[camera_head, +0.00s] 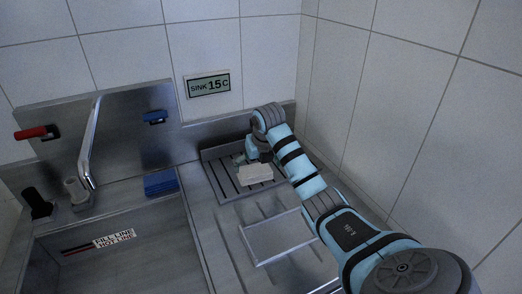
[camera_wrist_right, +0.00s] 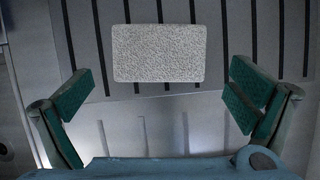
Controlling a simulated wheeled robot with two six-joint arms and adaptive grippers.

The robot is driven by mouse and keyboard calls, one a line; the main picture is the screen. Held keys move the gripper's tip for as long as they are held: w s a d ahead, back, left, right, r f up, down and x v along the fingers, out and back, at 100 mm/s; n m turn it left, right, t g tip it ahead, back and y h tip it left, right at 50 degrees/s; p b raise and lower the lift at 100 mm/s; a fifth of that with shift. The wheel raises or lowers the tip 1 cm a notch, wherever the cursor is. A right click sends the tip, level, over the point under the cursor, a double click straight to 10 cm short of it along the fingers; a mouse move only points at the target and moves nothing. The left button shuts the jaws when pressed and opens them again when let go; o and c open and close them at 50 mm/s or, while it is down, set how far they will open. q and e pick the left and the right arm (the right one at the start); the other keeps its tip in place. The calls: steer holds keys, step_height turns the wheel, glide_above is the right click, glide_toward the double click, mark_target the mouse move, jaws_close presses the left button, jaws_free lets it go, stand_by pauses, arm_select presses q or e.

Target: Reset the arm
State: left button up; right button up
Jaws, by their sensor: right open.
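My right arm reaches in from the lower right of the head view, over the drainboard beside the sink. My right gripper (camera_wrist_right: 160,100) is open in the right wrist view, with its two green-padded fingers wide apart and nothing between the tips. In the head view the right gripper (camera_head: 247,158) is small and partly hidden by its own wrist, close to a pale rectangular block. That block (camera_head: 256,174) lies on the dark ribbed rack; in the wrist view the rough, light grey block (camera_wrist_right: 159,53) is beyond the fingertips. My left gripper is not in view.
The ribbed rack (camera_head: 216,158) sits at the back of the steel drainboard. A flat metal tray (camera_head: 277,238) is in front of it. The sink basin (camera_head: 130,262), faucet (camera_head: 89,145) and blue sponge (camera_head: 161,183) are to the left. Tiled walls close the back and right.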

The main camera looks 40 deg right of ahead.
steer(key=p+v, duration=0.4)
steer(key=v, duration=0.6)
steer(key=shift+r, duration=0.15)
